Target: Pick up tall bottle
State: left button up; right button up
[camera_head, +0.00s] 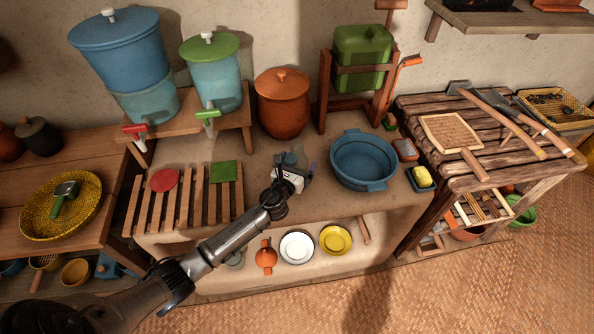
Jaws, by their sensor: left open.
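My left gripper (306,177) is at the end of the arm that comes in from the lower left. It is over the clay counter (325,203), between the slatted rack and the blue basin, with its jaws open. Just behind it a small greyish, glassy shape (291,157) shows, which may be the tall bottle. The gripper hides much of it, and I cannot tell whether they touch. My right gripper is not in view.
The blue basin (363,160) stands close on the right. The slatted wooden rack (184,196) is on the left. Behind are the lidded clay pot (283,105) and two water dispensers (126,62) on a wooden stand. Bowls (297,247) sit on the shelf below.

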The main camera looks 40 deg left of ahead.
pick_arm(q)
jog(key=c, duration=1)
jog(key=shift+c, duration=0.2)
jog(key=shift+r, duration=0.2)
